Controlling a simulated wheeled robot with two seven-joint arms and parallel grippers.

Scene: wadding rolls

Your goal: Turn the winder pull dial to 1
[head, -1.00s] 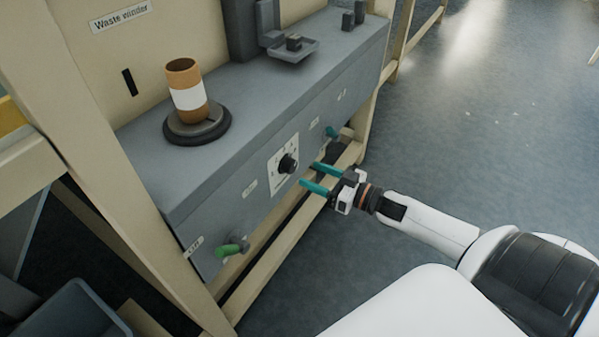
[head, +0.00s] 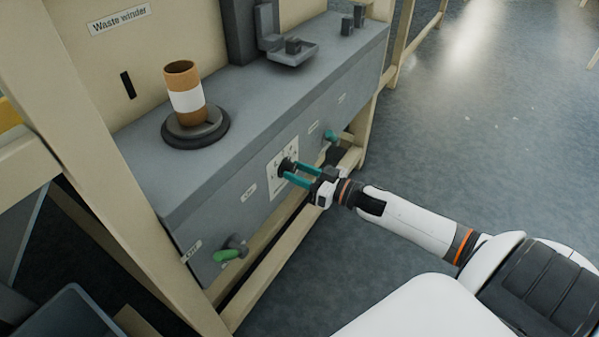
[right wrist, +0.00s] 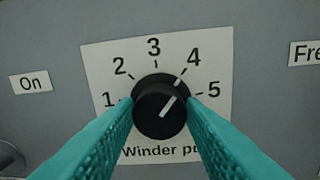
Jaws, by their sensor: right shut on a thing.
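The winder pull dial (right wrist: 160,108) is a round black knob on a white plate (right wrist: 107,68) numbered 1 to 5. Its white pointer line slants up and right, toward the 4. The dial also shows in the head view (head: 286,164) on the front of the grey machine. My right gripper (head: 289,171) has its teal fingers on either side of the knob, shut on it. In the right wrist view the fingers cover part of the plate's lower label. My left gripper is not in view.
A green-handled lever (head: 228,254) is at the panel's lower left, and another teal-green handle (head: 331,136) is right of the dial. A brown roll with a white band (head: 186,100) stands on a round base on top. Open floor lies to the right.

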